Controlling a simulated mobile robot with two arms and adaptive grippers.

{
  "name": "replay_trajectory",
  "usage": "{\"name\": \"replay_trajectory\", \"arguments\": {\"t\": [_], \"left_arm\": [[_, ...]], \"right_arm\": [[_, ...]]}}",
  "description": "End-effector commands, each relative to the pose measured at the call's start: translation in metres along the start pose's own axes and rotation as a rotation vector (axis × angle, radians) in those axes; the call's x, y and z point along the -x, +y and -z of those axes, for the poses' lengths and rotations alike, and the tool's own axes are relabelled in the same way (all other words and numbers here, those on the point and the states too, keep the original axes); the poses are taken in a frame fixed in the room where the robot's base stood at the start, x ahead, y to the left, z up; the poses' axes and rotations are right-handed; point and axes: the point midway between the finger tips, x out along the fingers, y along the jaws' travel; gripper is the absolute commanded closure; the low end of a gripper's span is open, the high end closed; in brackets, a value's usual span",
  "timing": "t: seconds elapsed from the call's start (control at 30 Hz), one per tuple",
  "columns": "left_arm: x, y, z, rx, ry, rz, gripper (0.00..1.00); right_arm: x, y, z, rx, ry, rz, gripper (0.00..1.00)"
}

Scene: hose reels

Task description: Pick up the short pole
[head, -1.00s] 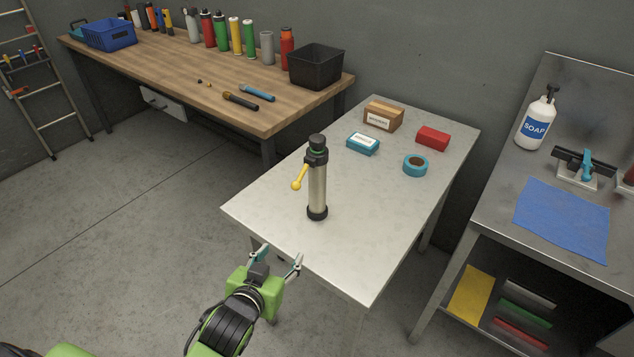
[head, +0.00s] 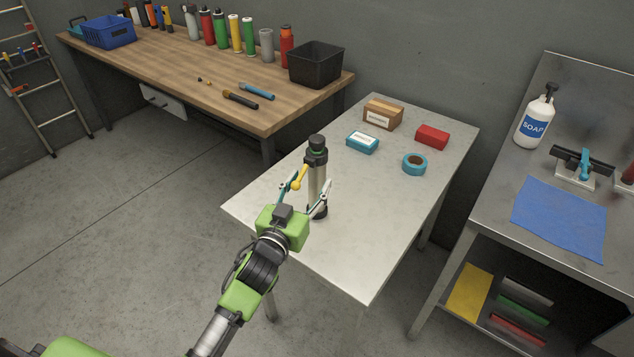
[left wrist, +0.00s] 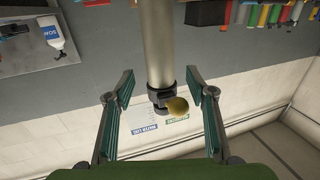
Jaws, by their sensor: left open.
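The short pole (head: 317,181) stands upright on the light grey table, with a black top, a silver tube, a black base and a yellow side handle (head: 298,181). In the left wrist view the pole (left wrist: 157,45) shows between the fingers. My left gripper (head: 304,188) is open, with one finger on each side of the pole's tube. Gaps show between the fingers and the pole in the left wrist view (left wrist: 160,97). The gripper partly hides the pole's lower part in the head view. My right gripper is not in view.
The grey table (head: 345,265) also holds a cardboard box (head: 383,114), a teal-and-white box (head: 362,143), a red box (head: 432,136) and a blue tape roll (head: 414,163), all behind the pole. A metal bench (head: 490,215) stands at right, a wooden workbench (head: 185,75) at back left.

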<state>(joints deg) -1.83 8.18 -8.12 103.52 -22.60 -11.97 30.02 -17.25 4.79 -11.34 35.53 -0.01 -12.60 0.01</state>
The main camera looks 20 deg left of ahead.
Motion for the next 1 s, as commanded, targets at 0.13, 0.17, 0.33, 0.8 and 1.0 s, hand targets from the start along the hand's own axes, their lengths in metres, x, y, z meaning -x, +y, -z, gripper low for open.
{"name": "replay_trajectory", "arguments": {"t": [0.13,0.17,0.33,0.8,1.0], "left_arm": [[-0.008,0.000,0.000,0.000,0.000,0.000,0.49],[-0.011,0.000,0.000,0.000,0.000,0.000,0.49],[-0.036,0.000,0.002,0.000,0.000,0.001,0.49],[-0.060,0.000,-0.001,0.000,-0.002,0.001,0.49],[-0.060,0.000,-0.001,0.000,-0.002,0.001,0.96]], "right_arm": [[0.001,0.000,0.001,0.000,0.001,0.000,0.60],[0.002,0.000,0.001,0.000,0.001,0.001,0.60],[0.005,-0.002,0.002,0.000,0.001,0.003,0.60],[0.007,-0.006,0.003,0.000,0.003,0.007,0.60],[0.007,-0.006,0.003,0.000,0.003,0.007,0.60]]}}
